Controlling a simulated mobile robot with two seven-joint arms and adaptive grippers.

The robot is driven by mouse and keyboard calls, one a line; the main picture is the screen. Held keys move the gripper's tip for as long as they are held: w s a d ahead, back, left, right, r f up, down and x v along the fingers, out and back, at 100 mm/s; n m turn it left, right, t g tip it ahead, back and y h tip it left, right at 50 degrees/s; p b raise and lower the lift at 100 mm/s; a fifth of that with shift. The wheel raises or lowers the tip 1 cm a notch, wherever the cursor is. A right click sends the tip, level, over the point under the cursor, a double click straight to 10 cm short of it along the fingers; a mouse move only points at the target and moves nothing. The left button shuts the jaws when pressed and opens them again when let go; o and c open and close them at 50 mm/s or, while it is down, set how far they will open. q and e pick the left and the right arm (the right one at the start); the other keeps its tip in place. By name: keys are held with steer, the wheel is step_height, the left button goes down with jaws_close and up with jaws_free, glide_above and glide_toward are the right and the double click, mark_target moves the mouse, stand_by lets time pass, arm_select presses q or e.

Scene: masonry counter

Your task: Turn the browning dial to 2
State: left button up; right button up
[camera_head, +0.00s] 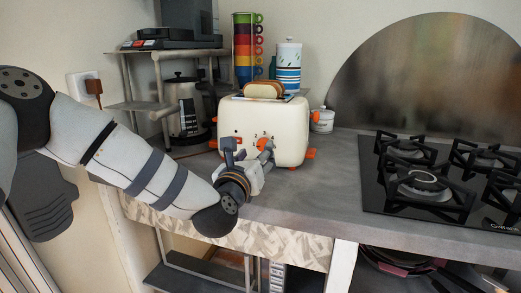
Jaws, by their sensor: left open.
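The cream toaster (287,120) stands on the grey counter with bread (264,89) showing at its top. Small digits of the browning scale show on its front face, including what looks like 2, 3 and 4. The dial is mostly or wholly hidden behind my gripper, so its setting cannot be read. My left gripper (248,150) is in front of the toaster's face, its two fingers apart, with the right finger just below the digits. Whether it touches the dial cannot be told. My right gripper is out of view.
A gas hob (375,190) lies to the right. A kettle (187,112) stands under a shelf at left. Stacked coloured mugs (247,47), a striped canister (288,65) and a small white jar (322,120) stand around the toaster. The counter between toaster and hob is clear.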

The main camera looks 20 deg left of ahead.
mark_target(262, 146)
arm_select(q)
steer(key=w, duration=0.5)
steer(key=shift+w+a+f, duration=0.15)
steer(key=shift+w+f, duration=0.05)
steer(key=shift+c, duration=0.4)
jaws_close()
steer(key=shift+m, duration=0.9)
steer(key=m, duration=0.2)
steer(key=shift+m, duration=0.3)
steer(key=m, duration=0.5)
steer(key=shift+f+m+t+h, duration=0.1)
steer(key=shift+m+t+h, duration=0.2)
